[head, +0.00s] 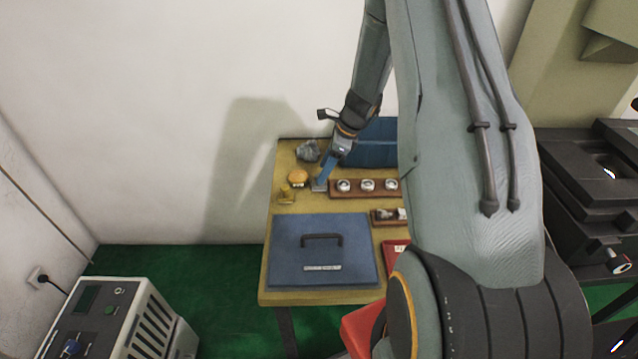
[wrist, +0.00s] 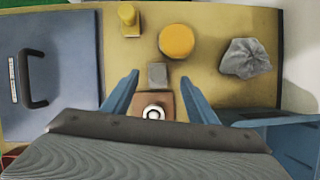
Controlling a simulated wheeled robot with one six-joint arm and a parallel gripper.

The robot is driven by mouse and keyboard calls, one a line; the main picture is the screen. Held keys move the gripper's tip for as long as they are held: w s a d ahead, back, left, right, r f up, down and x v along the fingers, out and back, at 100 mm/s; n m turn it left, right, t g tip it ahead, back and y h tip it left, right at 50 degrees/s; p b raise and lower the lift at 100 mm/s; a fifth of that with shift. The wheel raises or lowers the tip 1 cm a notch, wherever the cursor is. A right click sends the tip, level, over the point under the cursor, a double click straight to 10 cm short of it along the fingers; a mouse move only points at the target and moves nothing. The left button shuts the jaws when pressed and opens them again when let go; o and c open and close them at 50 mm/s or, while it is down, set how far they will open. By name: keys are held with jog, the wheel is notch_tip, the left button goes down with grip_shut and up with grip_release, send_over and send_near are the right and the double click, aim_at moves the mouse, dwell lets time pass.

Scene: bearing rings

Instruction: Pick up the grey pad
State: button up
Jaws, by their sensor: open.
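The grey pad (wrist: 158,73) is a small square block on the yellow-brown table. In the wrist view it lies between the tips of my gripper's two blue fingers, with a gap on either side. My gripper (wrist: 160,79) is open and holds nothing. In the head view my gripper (head: 321,182) points down at the table, at the left end of a brown rack (head: 356,191). The pad (head: 317,188) is small there and partly hidden by the fingers. I cannot tell how high the fingertips are above the table.
An orange-yellow round thing (wrist: 176,41), a small yellow piece (wrist: 128,18) and a crumpled grey lump (wrist: 245,58) surround the pad. The rack holds bearing rings (head: 367,185). A blue case (head: 290,255) lies in front; a blue bin (head: 375,153) stands behind.

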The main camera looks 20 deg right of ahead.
jog(key=x, duration=0.1)
jog(key=p+x, duration=0.1)
jog(key=x, duration=0.1)
jog(key=shift+s+a+f+p, duration=0.2)
jog(key=shift+a+f+p, duration=0.05)
jog(key=shift+f+p, duration=0.1)
jog(key=shift+w+a+f, duration=0.15)
jog(key=shift+w+f, duration=0.05)
jog(key=shift+f, duration=0.45)
jog(key=c, duration=1.2)
